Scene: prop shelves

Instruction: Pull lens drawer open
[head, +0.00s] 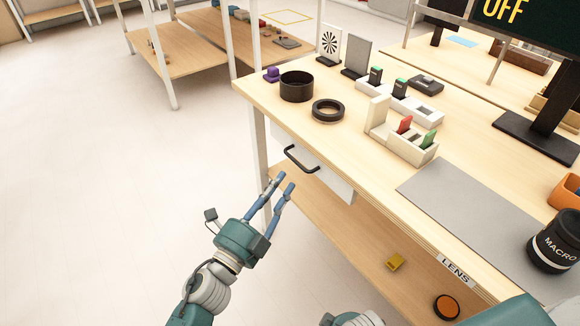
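A white drawer front (322,178) sits under the near edge of the workbench at its left end. It looks closed, and a black bar handle (301,158) sticks out from it. A "LENS" label (455,271) is on the bench edge further to the right. My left gripper (285,181) has its two blue fingers apart with nothing between them. Its fingertips point up toward the handle and are a little below it in the picture, not visibly touching it. My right gripper's fingers are not visible; only parts of my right arm show at the bottom edge.
The bench top holds a black cylinder (297,86), a black ring (328,110), a cream holder (410,147), a grey mat (470,205) and a MACRO lens (556,242). A lower shelf (350,235) lies below the drawer. The floor (110,200) at left is clear.

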